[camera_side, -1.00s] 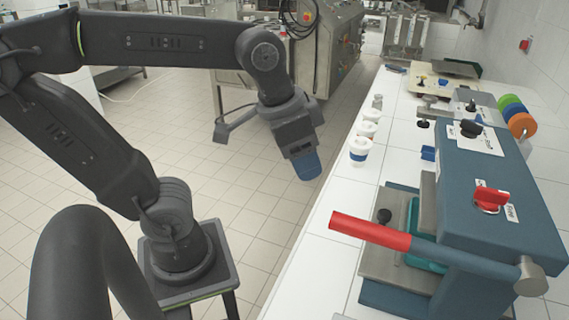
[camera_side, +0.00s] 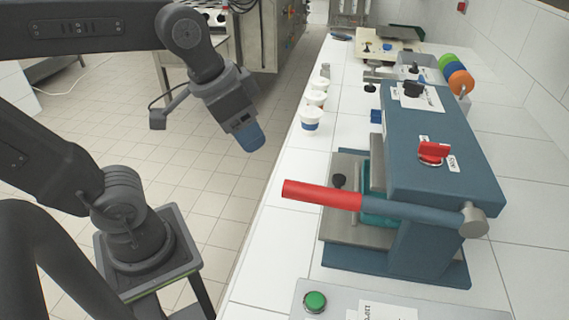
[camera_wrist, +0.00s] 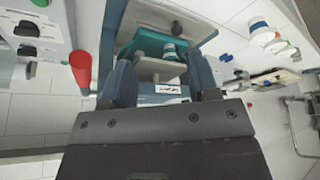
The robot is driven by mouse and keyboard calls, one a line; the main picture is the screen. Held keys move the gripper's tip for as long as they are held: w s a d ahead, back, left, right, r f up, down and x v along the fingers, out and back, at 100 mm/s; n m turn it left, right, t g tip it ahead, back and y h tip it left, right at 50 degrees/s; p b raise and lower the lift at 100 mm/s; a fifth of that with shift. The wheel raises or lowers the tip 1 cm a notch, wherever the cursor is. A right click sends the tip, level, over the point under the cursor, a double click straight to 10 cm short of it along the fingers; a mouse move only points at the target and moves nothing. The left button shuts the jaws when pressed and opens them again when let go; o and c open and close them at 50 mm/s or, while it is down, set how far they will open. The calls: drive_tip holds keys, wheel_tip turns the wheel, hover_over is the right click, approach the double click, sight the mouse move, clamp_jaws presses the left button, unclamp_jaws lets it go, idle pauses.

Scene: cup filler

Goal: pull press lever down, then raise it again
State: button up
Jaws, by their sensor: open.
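The blue press (camera_side: 440,135) stands on the white counter at right. The lever's pivot (camera_side: 473,222) is at the right. My gripper (camera_side: 252,140) hangs beyond the counter edge, up and left of the red handle in the picture and apart from it. In the wrist view, my gripper (camera_wrist: 162,85) has its two blue fingers spread with nothing held. The red handle (camera_wrist: 80,68) shows left of the fingers, and the press's teal part (camera_wrist: 150,47) is ahead.
A red knob (camera_side: 433,152) sits on top of the press. A grey panel with a green button (camera_side: 315,301) is in front.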

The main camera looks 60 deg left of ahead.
sight(317, 187)
drive_tip(key=w+d+r+m+g+h, duration=0.1)
drive_tip(key=w+d+r+m+g, duration=0.55)
drive_tip(key=d+r, duration=0.4)
drive_tip(key=shift+m, duration=0.45)
drive_tip(key=x, duration=1)
drive_tip(key=d+x, duration=0.1)
drive_tip(key=x, duration=0.4)
drive_tip(key=shift+d, duration=0.1)
drive_tip(key=shift+c, duration=0.5)
drive_tip(key=shift+r, duration=0.1)
clamp_jaws()
